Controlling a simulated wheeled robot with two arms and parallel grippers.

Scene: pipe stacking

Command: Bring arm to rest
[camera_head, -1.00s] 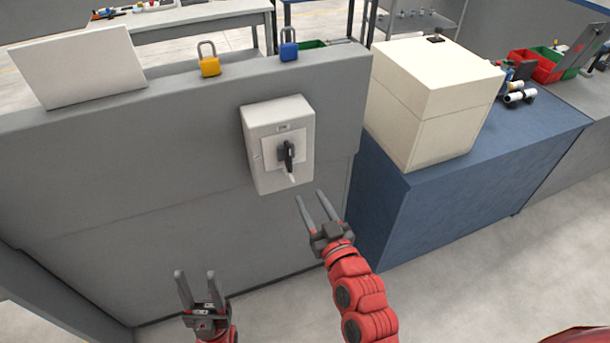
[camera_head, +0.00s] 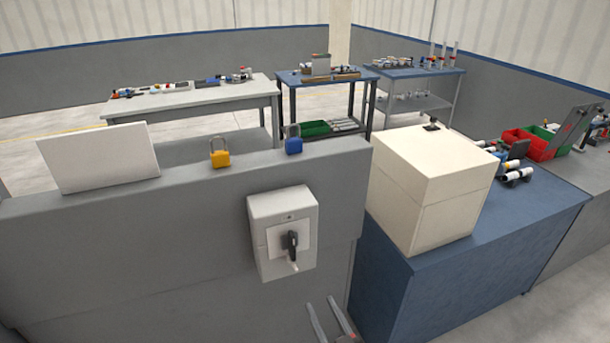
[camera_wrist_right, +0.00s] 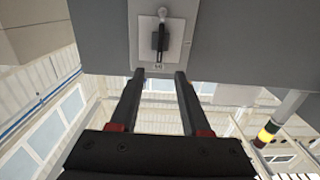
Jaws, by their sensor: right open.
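My right gripper (camera_head: 332,318) shows at the bottom edge of the head view, below the switch box. Its two fingers are apart with nothing between them. In the right wrist view the same gripper (camera_wrist_right: 158,76) has its fingers spread, pointing toward the grey panel. The light grey switch box (camera_head: 282,232) with a black rotary handle (camera_head: 291,245) is mounted on the grey panel's face; it also shows in the right wrist view (camera_wrist_right: 146,50). The gripper appears apart from the box. My left gripper is out of the head view.
A yellow padlock (camera_head: 220,158), a blue padlock (camera_head: 293,145) and a white plate (camera_head: 98,158) stand on the grey panel's top ledge (camera_head: 180,185). A cream box (camera_head: 430,190) sits on the blue bench (camera_head: 500,250) at right. Tables with parts stand behind.

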